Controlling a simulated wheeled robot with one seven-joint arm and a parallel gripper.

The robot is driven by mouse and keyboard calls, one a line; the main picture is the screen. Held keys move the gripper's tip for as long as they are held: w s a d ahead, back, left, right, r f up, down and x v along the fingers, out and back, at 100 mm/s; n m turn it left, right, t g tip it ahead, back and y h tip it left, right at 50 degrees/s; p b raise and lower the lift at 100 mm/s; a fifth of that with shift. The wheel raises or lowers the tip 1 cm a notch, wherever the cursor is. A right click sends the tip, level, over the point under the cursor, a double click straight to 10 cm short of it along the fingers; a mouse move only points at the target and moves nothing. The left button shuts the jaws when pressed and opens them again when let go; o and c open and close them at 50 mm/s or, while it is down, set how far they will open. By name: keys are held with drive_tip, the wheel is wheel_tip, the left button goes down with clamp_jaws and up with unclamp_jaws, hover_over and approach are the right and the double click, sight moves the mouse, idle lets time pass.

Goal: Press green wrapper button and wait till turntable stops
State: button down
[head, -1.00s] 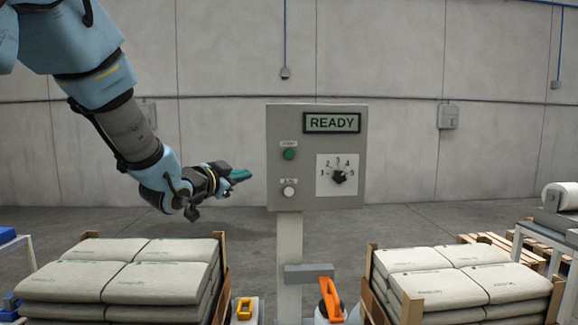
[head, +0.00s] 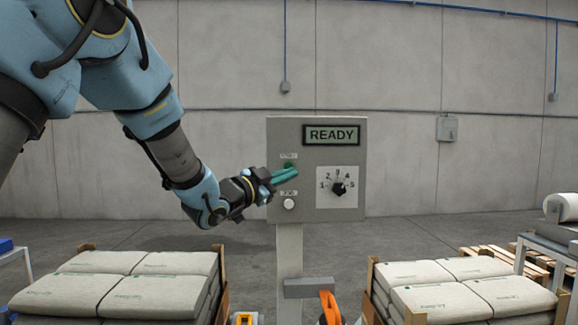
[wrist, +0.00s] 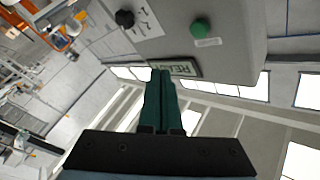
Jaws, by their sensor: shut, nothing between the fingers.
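The grey control panel (head: 250,135) stands on a post, and its display (head: 331,134) reads READY. The green button (head: 288,164) is on the panel's left side, partly hidden behind my fingertips in the head view. In the wrist view the green button (wrist: 200,28) is in plain sight, to the right of my fingers and apart from them. My gripper (head: 285,176) has its teal fingers shut with nothing between them, in front of the panel just below the green button. It also shows in the wrist view (wrist: 161,85). The turntable cannot be made out.
A white button (head: 289,204) sits below the green one. A black dial (head: 338,189), numbered 1 to 5, is on the right. Stacked sacks on pallets stand at left (head: 130,285) and right (head: 455,285). An orange-handled object (head: 330,308) is by the post.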

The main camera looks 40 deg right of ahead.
drive_tip(key=w+d+p, duration=0.1)
drive_tip(key=w+d, duration=0.3)
drive_tip(key=w, duration=0.1)
drive_tip(key=shift+w+d+p, duration=0.2)
drive_tip(key=shift+p, duration=0.1)
drive_tip(key=shift+w, duration=0.1)
idle(1.9)
drive_tip(key=shift+w+d, duration=0.2)
drive_tip(key=shift+d, duration=0.05)
